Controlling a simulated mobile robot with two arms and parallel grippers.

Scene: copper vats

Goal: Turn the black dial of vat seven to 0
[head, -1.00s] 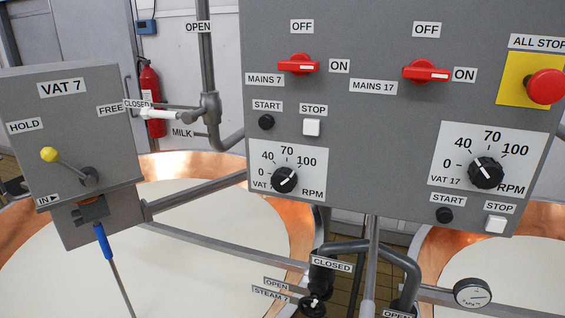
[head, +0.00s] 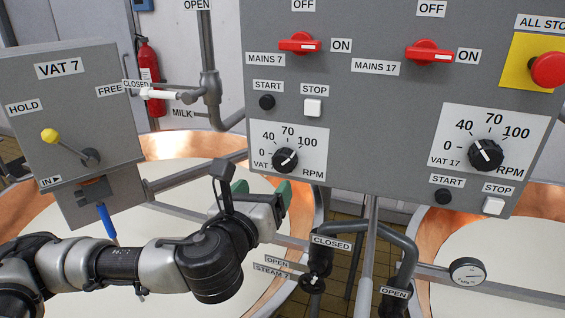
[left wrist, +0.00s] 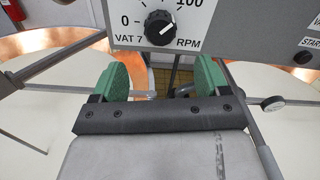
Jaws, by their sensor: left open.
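The black dial of vat seven (head: 285,160) sits on a white scale plate marked 0, 40, 70, 100 and RPM. Its white mark appears to point up and right, towards the 100 side. The dial also shows at the top of the left wrist view (left wrist: 160,27). My left gripper (head: 262,192), with green fingers, is open and empty just below the dial, apart from it. In the left wrist view its fingers (left wrist: 160,78) are spread wide, with the dial beyond and above the gap. My right gripper is not in view.
On the same grey panel are the start button (head: 267,102), stop button (head: 313,107), red mains 7 switch (head: 300,43) and black vat 17 dial (head: 486,154). The steam pipe (head: 370,228) stands below right. The vat 7 box (head: 70,110) with its yellow-knobbed lever is at left.

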